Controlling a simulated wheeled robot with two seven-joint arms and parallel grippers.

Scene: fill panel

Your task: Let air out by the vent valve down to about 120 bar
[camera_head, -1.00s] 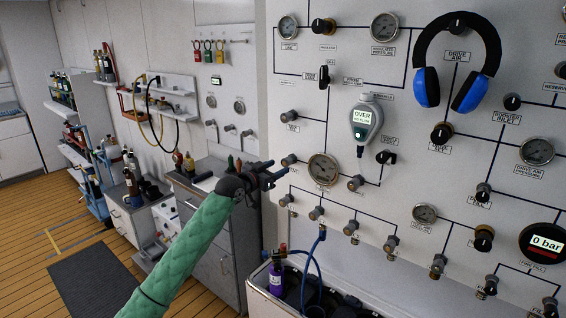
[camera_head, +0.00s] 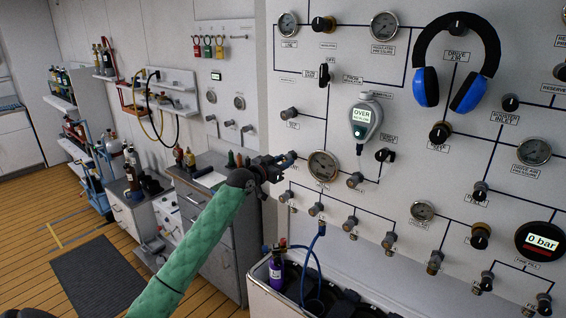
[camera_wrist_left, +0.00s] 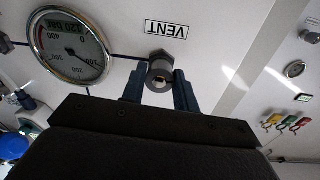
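The vent valve is a small grey knob (camera_wrist_left: 160,72) on the white panel, and its VENT label (camera_wrist_left: 166,30) appears upside down in the left wrist view. My left gripper (camera_wrist_left: 159,92) is open, with one dark finger on each side of the knob; I cannot tell whether they touch it. In the head view the gripper (camera_head: 286,162) is at the panel and covers most of the knob. A round pressure gauge (camera_wrist_left: 70,47) is beside the valve; it also shows in the head view (camera_head: 323,166). Its needle reading is not clear. My right gripper is not in view.
The panel carries other knobs, gauges and a hanging grey meter (camera_head: 364,118). Blue and black ear defenders (camera_head: 427,87) hang at upper right. A purple cylinder (camera_head: 277,272) with a blue hose stands in a trough below. A grey cabinet (camera_head: 222,262) is left of the panel.

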